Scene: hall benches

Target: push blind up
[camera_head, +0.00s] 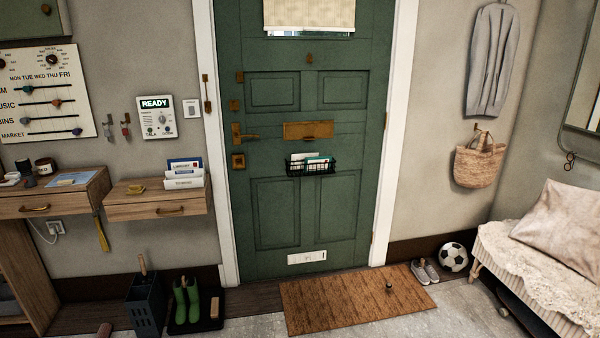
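A cream blind (309,14) hangs over the window at the top of the green door (290,155). Its lower edge shows near the top of the picture, with a thin bright strip of glass (308,34) below it. The top of the blind is cut off by the picture's edge. A small brass knob (309,58) sits on the door below the window. Neither of my grippers is in view.
A brown doormat (350,300) lies before the door. Wooden wall shelves (155,207) and green boots (187,302) are at the left. A bench with a cushion (565,225), a football (454,257) and shoes (424,272) are at the right. Tiled floor shows in front.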

